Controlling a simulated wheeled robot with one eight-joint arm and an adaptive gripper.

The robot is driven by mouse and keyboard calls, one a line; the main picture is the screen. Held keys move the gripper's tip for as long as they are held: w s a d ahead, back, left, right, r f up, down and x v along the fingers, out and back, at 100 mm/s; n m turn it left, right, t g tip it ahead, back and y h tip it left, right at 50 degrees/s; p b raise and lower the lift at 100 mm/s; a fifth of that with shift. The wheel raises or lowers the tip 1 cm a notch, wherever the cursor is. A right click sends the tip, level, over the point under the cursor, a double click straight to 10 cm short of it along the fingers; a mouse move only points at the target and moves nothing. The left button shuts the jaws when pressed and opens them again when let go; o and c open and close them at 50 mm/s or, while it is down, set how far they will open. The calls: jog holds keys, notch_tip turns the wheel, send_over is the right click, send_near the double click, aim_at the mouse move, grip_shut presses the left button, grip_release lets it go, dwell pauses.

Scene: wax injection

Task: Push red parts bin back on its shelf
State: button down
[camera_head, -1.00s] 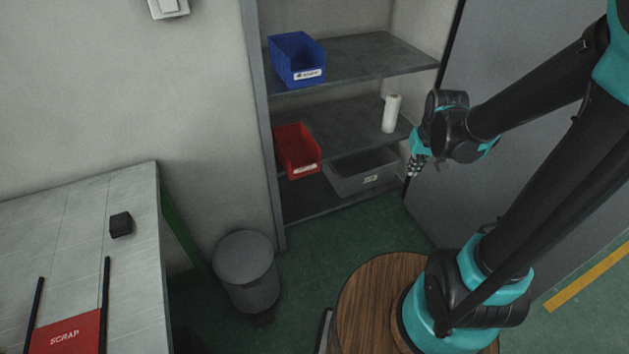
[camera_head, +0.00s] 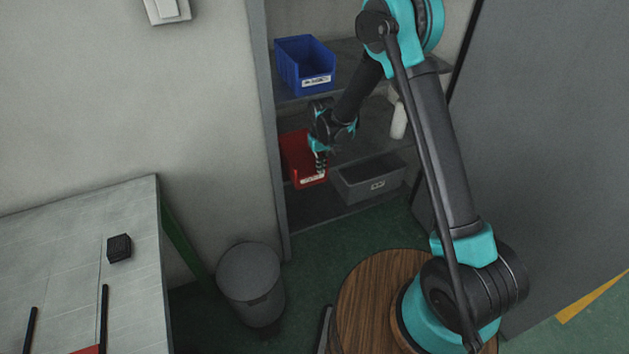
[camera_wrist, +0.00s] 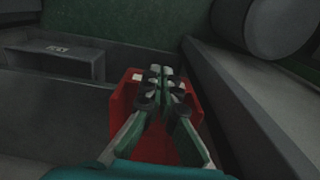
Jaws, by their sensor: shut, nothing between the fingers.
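The red parts bin (camera_head: 292,158) sits at the left end of the middle shelf (camera_head: 348,139) in the head view. Its labelled front sticks out past the shelf's front edge. My gripper (camera_head: 320,166) is at the bin's front, over or against its right side; I cannot tell whether it touches. In the wrist view the red bin (camera_wrist: 192,108) lies beneath my gripper (camera_wrist: 160,72), whose fingers are together and empty. The fingers hide the middle of the bin.
A blue bin (camera_head: 304,66) stands on the shelf above. A grey bin (camera_head: 354,187) is just right of the red one. A white bottle (camera_head: 398,122) stands farther right. A trash can (camera_head: 250,280) is on the floor, and a table (camera_head: 60,250) is at left.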

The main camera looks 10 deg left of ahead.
aim_at(314, 180)
jog(key=a+f, duration=0.1)
jog(key=f, duration=0.2)
jog(key=w+f, duration=0.1)
jog(key=f, duration=0.3)
jog(key=w+a+f, duration=0.1)
jog(key=f, duration=0.2)
jog(key=shift+w+a+f, duration=0.2)
jog(key=shift+a+f, duration=0.15)
jog(key=shift+f, duration=0.05)
jog(key=shift+w+a, duration=0.2)
jog(key=shift+w, duration=0.1)
jog(key=w+a, duration=0.4)
jog(key=w, duration=0.1)
jog(key=w+a, duration=0.2)
jog(key=w, duration=0.1)
jog(key=shift+w+a, duration=0.1)
